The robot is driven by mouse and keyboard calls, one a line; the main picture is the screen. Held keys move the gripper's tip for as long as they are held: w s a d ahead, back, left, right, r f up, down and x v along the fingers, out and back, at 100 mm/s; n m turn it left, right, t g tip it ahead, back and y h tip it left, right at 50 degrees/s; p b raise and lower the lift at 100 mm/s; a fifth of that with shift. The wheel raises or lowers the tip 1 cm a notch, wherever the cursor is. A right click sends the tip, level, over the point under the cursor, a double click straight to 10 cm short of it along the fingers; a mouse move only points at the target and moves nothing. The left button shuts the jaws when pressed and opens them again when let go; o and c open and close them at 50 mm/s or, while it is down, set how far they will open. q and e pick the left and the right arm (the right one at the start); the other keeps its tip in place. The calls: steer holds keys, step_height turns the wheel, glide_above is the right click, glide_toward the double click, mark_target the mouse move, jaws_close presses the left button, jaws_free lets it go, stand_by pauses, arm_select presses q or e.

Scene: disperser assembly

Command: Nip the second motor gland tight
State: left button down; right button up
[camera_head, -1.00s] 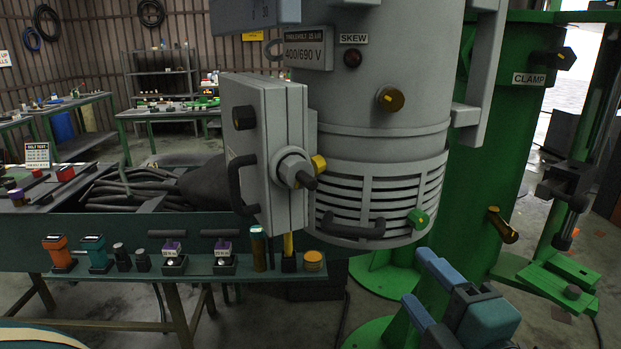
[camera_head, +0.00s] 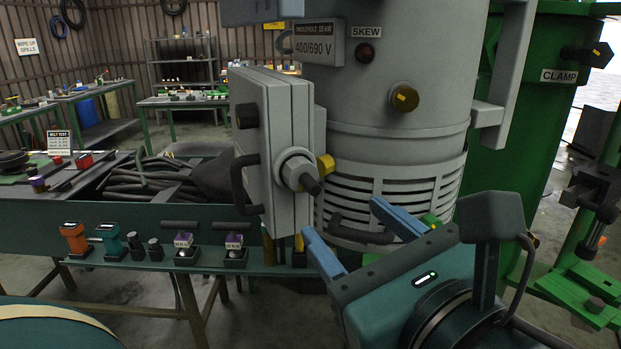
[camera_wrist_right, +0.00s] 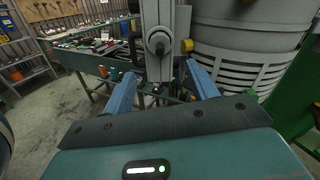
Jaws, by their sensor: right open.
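The grey motor (camera_head: 395,80) stands upright with a grey terminal box (camera_head: 272,140) on its left side. A hexagonal grey gland (camera_head: 298,170) with a dark stub sticks out of the box's face; it also shows in the right wrist view (camera_wrist_right: 158,43). I cannot tell whether it is the second gland. My right gripper (camera_head: 343,219) is open and empty, with its blue fingers apart, below and in front of the gland. In the right wrist view, the fingers (camera_wrist_right: 162,72) spread to either side of the box's lower end. My left gripper is out of view.
A yellow knob (camera_head: 325,167) sits just right of the gland, and dark handles (camera_head: 243,182) project from box and motor. A green bench (camera_head: 150,215) with several small tools runs along the left. A green clamp frame (camera_head: 535,120) stands at the right.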

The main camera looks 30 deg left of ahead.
mark_target(316, 192)
steer(key=p+x, duration=0.2)
steer(key=x, duration=0.8)
steer(key=shift+w+a, duration=0.15)
steer(key=shift+a, duration=0.1)
steer(key=c, duration=1)
